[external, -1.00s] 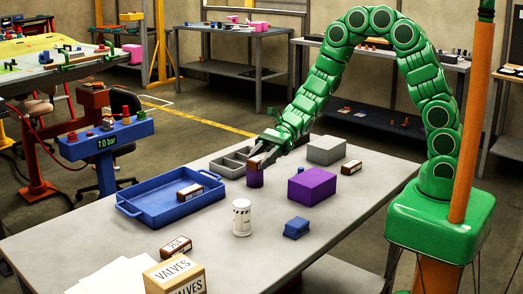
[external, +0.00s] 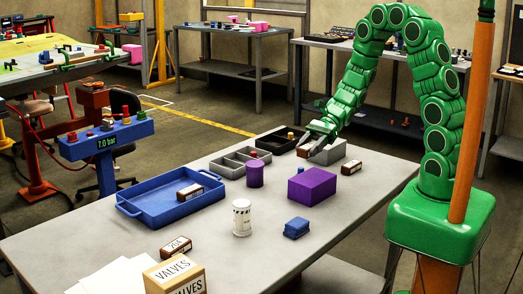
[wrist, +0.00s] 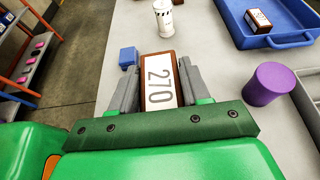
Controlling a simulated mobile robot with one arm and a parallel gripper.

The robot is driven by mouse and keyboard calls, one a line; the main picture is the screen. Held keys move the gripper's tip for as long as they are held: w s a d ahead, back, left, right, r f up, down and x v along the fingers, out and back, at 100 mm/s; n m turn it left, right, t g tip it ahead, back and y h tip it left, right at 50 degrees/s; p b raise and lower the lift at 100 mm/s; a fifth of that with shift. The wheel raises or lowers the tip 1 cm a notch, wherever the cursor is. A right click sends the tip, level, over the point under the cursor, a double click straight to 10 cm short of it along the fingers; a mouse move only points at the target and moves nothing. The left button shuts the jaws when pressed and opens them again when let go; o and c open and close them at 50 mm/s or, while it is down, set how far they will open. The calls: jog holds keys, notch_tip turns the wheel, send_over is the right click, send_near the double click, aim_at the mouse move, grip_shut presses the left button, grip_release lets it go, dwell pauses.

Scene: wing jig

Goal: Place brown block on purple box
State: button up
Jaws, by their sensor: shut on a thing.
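My gripper (external: 310,150) is shut on a brown block with a white "270" label. The held brown block (wrist: 160,82) sits between both fingers in the wrist view. In the external view the held brown block (external: 303,151) is in front of the grey box, above table height. The purple box (external: 312,186) stands on the table, below and nearer the camera than the gripper, its top empty. I cannot make out the purple box in the wrist view.
Other brown blocks lie in the blue tray (external: 152,209), right of the grey box (external: 330,151), and near the valves carton (external: 175,277). A purple cylinder (external: 255,175), white canister (external: 242,218) and blue block (external: 296,228) stand around. A grey divided tray (external: 232,168) is left.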

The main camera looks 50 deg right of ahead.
aim_at(312, 177)
jog(key=shift+s+d, duration=0.3)
jog(key=shift+d, duration=0.3)
jog(key=shift+d+f, duration=0.1)
jog(key=shift+f, duration=3.95)
jog(key=shift+f, duration=0.1)
jog(key=o, duration=1.1)
